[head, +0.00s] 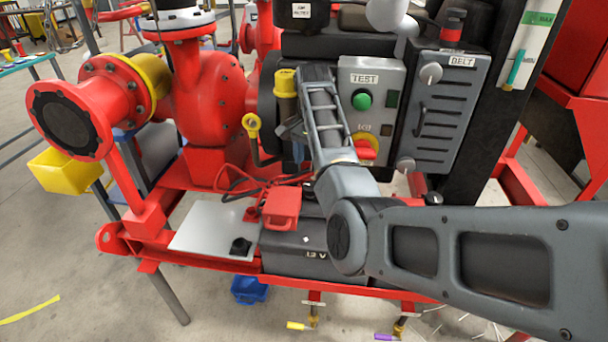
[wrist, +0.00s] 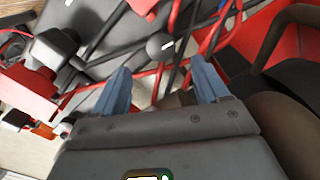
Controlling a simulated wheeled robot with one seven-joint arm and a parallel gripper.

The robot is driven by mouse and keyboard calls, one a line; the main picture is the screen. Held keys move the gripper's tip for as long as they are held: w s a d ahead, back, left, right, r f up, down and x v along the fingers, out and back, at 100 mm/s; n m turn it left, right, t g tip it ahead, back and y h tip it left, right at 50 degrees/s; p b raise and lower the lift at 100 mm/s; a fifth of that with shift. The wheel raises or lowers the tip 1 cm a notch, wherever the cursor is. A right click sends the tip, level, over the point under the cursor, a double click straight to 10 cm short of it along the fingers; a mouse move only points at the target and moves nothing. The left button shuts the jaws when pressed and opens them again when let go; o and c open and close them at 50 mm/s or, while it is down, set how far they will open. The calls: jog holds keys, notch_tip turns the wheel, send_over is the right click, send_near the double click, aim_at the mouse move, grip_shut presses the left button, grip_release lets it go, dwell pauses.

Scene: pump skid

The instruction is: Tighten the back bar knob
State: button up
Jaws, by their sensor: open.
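In the wrist view a round black knob (wrist: 160,46) with a short white mark on top stands among red and black bars and cables. It lies beyond my gripper (wrist: 162,82), roughly in line with the gap between the fingers. The blue-grey fingers are spread apart with nothing held, and the knob looks apart from both. In the head view my gripper (head: 295,148) points down behind the battery (head: 285,262), beside the grey test panel. The arm covers part of the battery's back and right, and I cannot make out the back knob there.
A red terminal cover (head: 281,206) and red cables (head: 245,182) lie close left of the gripper. A grey test panel (head: 370,105) and a belt cover (head: 442,115) stand at right. A pale plate (head: 215,230) lies left of the battery.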

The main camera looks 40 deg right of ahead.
aim_at(311, 185)
jog(key=shift+w+f, duration=0.1)
jog(key=shift+f, duration=0.35)
notch_tip(311, 185, down, 7)
jog(key=shift+r, duration=0.1)
jog(key=c, duration=1.1)
